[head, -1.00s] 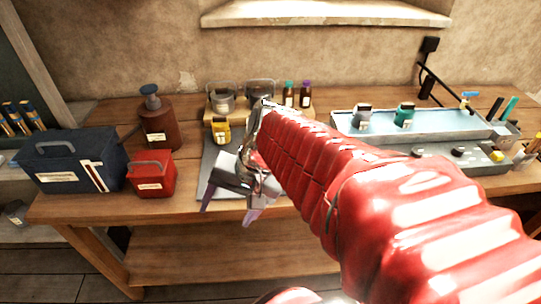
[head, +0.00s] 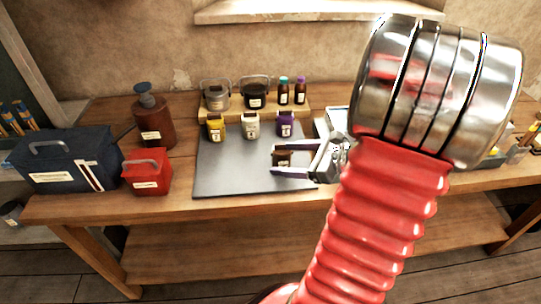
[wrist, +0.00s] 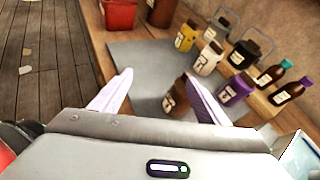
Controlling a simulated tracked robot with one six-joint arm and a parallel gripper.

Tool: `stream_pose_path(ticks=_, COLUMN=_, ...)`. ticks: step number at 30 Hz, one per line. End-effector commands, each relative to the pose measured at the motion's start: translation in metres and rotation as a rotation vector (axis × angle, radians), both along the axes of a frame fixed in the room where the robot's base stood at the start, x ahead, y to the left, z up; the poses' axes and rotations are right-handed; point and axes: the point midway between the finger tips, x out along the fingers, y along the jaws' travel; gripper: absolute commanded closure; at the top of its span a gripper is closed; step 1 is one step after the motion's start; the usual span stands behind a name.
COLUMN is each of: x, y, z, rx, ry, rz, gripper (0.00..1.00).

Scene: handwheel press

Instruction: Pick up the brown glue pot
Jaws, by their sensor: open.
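The brown glue pot (head: 283,158), small with a pale label, stands on the right part of the grey mat (head: 225,172). My gripper (head: 275,162) is open and comes from the right, its fingers pointing left on either side of the pot in the head view. In the wrist view the brown pot (wrist: 175,100) shows between the spread fingers (wrist: 158,77), close to the right finger, which partly overlaps it. Whether that finger touches it I cannot tell. The space by the left finger is empty.
Yellow (head: 216,127), white (head: 250,126) and purple (head: 285,124) pots stand along the mat's back. A red box (head: 147,173) stands left. The mat's front left is clear.

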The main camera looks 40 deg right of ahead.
Motion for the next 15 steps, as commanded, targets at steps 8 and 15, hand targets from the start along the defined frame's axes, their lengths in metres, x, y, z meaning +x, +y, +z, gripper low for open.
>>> stream_pose_path(ticks=8, x=-0.019, y=-0.057, z=-0.010, rx=0.144, ry=-0.048, rz=-0.219, gripper=0.31)
stream_pose_path(ticks=15, x=-0.019, y=-0.059, z=-0.010, rx=0.148, ry=-0.049, rz=-0.225, gripper=0.31)
